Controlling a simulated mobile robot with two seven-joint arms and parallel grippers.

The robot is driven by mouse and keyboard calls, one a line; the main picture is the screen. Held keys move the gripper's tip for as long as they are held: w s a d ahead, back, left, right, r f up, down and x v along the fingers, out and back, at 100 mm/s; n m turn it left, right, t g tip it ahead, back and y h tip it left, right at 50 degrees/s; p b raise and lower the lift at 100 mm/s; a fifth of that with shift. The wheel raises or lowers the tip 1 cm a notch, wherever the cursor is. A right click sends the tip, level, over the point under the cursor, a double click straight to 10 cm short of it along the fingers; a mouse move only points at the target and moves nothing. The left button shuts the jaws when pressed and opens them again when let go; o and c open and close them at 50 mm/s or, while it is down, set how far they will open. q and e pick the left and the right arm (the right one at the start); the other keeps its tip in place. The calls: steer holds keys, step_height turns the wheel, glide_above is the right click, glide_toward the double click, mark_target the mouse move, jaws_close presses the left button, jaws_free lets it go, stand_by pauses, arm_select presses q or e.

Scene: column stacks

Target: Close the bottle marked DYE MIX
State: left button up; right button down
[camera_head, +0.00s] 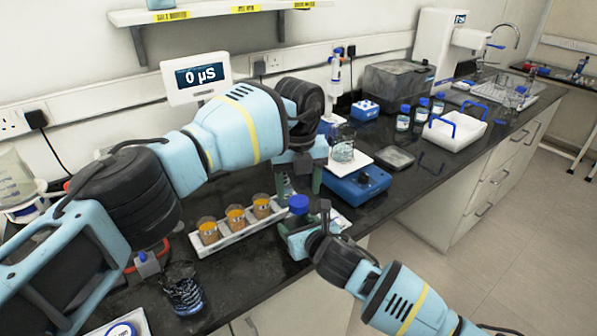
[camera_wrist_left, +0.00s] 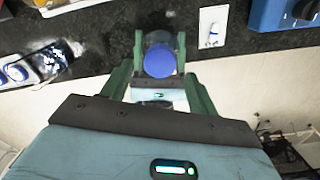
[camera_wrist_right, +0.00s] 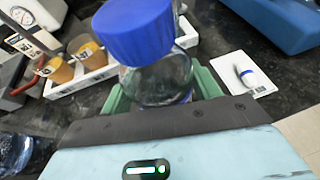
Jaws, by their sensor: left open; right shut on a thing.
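A clear glass bottle (camera_wrist_right: 165,80) with a blue cap (camera_wrist_right: 133,30) stands upright between the fingers of my right gripper (camera_wrist_right: 163,92), which is shut on it. The cap sits over the bottle's neck; how tightly it is seated, I cannot tell. No DYE MIX marking is readable from here. My left gripper (camera_head: 298,180) is open and points down just above the blue cap (camera_head: 298,203). In the left wrist view its fingers appear on both sides of the cap (camera_wrist_left: 160,60), with a gap; contact is not visible.
A white rack (camera_head: 238,232) with orange-filled beakers (camera_head: 235,217) stands just left of the bottle. A blue stirrer plate (camera_head: 355,185) with a glass beaker is to the right. A white card with a small vial (camera_wrist_right: 245,75) lies close by. The bench's front edge is near.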

mark_target(298, 200)
arm_select(q)
steer(key=shift+f, duration=1.95)
steer(key=c, duration=1.1)
steer(key=shift+o, duration=0.2)
steer(key=m, duration=0.9)
steer(key=shift+m, duration=0.4)
steer(key=m, duration=0.4)
steer(key=shift+m, duration=0.3)
steer(key=m, duration=0.3)
steer(key=shift+m, duration=0.4)
steer(key=o, duration=1.2)
